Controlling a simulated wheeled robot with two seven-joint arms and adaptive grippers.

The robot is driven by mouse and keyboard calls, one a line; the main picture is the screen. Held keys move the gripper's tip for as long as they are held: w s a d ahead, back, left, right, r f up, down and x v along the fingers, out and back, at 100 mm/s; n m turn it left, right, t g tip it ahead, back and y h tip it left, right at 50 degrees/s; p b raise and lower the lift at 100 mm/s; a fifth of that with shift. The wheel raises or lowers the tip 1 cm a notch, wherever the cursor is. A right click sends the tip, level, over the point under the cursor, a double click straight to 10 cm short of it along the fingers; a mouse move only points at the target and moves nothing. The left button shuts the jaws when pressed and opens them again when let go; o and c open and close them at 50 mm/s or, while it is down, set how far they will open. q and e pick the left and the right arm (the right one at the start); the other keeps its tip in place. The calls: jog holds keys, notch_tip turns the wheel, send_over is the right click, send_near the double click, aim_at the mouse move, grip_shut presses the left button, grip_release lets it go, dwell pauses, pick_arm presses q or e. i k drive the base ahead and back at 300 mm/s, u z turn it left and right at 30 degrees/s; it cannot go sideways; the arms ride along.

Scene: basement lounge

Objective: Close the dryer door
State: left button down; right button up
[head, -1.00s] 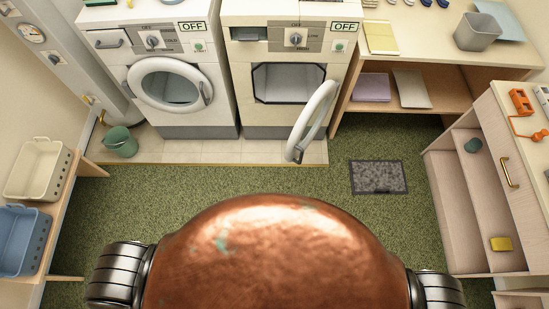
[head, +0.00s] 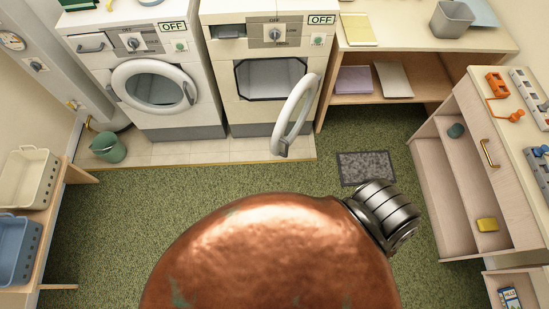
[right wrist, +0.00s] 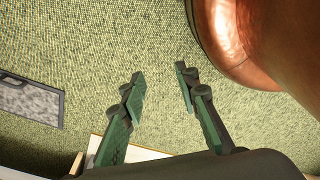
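The dryer (head: 235,117) is the right of two white machines in the head view. Its round white door (head: 295,115) stands swung open to the right, baring a dark-edged opening (head: 270,78). The door's latch end (head: 281,148) hangs out over the floor. My right gripper (right wrist: 160,70) shows in the right wrist view, open and empty above the green carpet, with its fingers spread apart. It is not seen in the head view and is not touching the door in any view. My left gripper is not in view.
The washer (head: 187,113) beside the dryer has its round door shut. Carpet before the dryer is clear.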

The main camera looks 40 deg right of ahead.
aim_at(311, 81)
jog(key=k, duration=0.6)
jog(key=z, duration=1)
jog(key=i, duration=0.5)
jog(key=z, duration=0.05)
